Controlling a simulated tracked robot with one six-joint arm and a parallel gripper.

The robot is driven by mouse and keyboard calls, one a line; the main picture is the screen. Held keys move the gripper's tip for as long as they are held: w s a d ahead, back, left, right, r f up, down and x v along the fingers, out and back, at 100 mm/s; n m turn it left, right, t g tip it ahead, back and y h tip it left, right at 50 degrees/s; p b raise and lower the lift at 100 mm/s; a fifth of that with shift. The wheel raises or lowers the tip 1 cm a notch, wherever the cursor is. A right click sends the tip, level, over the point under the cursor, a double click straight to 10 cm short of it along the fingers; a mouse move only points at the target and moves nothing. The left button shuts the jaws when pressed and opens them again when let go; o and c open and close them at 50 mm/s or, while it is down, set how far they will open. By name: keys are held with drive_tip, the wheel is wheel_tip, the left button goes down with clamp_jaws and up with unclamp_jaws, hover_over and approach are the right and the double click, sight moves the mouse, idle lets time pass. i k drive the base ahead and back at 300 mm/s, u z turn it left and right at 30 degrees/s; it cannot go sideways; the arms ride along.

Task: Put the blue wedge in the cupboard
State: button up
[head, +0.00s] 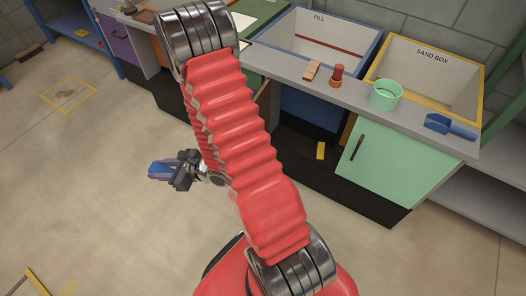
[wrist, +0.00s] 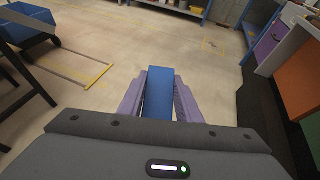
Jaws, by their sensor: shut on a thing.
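My gripper (head: 172,172) is left of my arm in the head view, above open floor. Its purple fingers are shut on the blue wedge (head: 161,168). In the wrist view the blue wedge (wrist: 158,97) sits between both fingers, pointing away from the camera; its lower end is hidden by the gripper body. A cupboard with a pale green door (head: 398,165) and a dark handle stands under the counter at the right; the door looks shut. My gripper is well apart from it. A purple door (head: 119,43) shows farther along the counter.
On the counter (head: 330,85) stand a wooden block (head: 312,69), a red-topped stamp-like piece (head: 337,75), a green cup (head: 385,95) and a blue scoop (head: 450,126). Behind are the fill bin (head: 322,45) and sand box (head: 428,77). A blue tub (wrist: 24,24) stands left. The floor is mostly clear.

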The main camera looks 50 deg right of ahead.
sight(295, 141)
drive_tip(key=z, duration=0.05)
drive_tip(key=k, duration=0.25)
drive_tip(key=z, duration=0.85)
drive_tip(key=i, duration=1)
drive_tip(key=z, duration=0.05)
